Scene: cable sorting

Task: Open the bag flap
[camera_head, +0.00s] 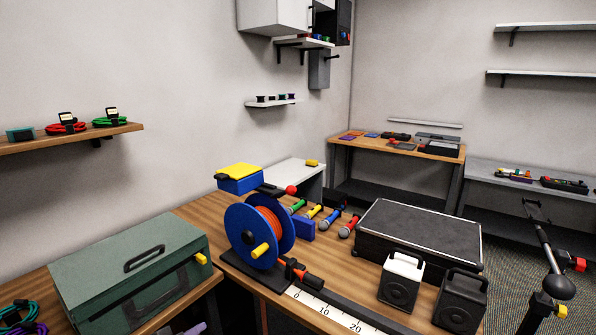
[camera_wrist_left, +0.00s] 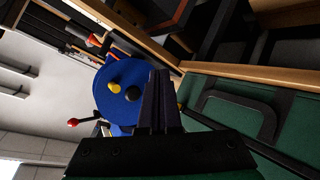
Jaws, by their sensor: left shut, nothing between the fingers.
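The green bag (camera_head: 115,270) is a boxy case on the wooden bench at the lower left in the head view. Its top flap (camera_head: 100,250) lies flat and looks shut, with a black handle (camera_head: 145,258) on it. A yellow tab (camera_head: 201,259) sticks out at its right edge. In the left wrist view the green bag (camera_wrist_left: 205,85) fills the right side, with a black handle loop. My left gripper (camera_wrist_left: 160,98) is shut and empty, beside the bag there. In the head view only the tip of my left gripper (camera_head: 194,329) shows at the bottom edge, right of the bag.
A blue cable reel (camera_head: 240,232) with orange cable stands on the neighbouring bench, right of the bag. Coiled cables (camera_head: 20,316) lie at the lower left. A wall shelf (camera_head: 75,138) hangs above the bag. A dark gap separates the two benches.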

